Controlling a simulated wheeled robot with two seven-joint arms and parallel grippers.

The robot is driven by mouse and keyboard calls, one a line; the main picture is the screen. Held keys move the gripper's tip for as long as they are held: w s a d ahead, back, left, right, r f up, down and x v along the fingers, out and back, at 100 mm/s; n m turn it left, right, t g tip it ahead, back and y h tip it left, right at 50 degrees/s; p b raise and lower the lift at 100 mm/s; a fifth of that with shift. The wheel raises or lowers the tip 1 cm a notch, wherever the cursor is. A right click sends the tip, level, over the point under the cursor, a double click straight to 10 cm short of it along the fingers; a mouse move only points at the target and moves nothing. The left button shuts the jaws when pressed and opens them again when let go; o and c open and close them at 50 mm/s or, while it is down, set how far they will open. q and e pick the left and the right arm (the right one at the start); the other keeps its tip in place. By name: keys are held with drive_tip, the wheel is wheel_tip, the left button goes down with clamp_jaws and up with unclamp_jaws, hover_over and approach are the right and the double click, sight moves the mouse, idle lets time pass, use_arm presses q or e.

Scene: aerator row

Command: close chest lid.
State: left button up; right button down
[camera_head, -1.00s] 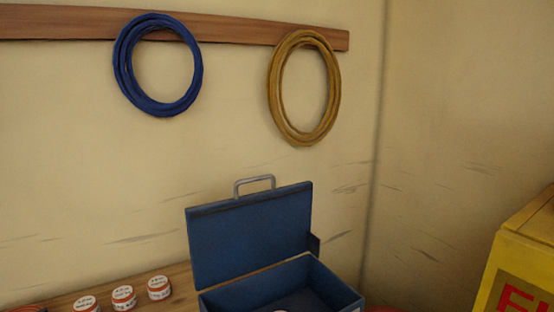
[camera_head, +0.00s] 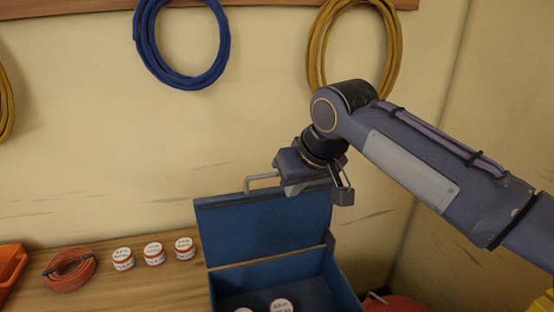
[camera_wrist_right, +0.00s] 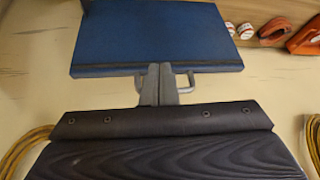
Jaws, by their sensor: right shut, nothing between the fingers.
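The blue chest (camera_head: 345,289) stands on the wooden bench with its lid (camera_head: 255,228) open and standing up, leaning back slightly. A grey handle (camera_head: 262,180) is on the lid's top edge. My right gripper (camera_head: 296,189) is at the lid's top edge, beside the handle in the head view. In the right wrist view the shut, empty fingers (camera_wrist_right: 158,72) lie over the handle (camera_wrist_right: 190,80) and reach the edge of the lid (camera_wrist_right: 155,38). I cannot tell whether they touch it. My left gripper is not in view.
White-and-red tins (camera_head: 154,254) stand in a row left of the chest, with a coiled orange cord (camera_head: 70,269) and orange bin (camera_head: 10,264) farther left. Tins (camera_head: 281,306) show inside the chest. Blue (camera_head: 150,40) and yellow hoses (camera_head: 315,50) hang on the wall behind.

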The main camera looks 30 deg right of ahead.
drive_tip(key=w+d+r+m+h, duration=0.2)
drive_tip(key=w+r, duration=0.6)
drive_tip(key=w, duration=0.1)
drive_tip(key=p, duration=0.1)
hover_over(277, 186)
wheel_tip(277, 186, down, 9)
drive_tip(key=shift+f, duration=0.1)
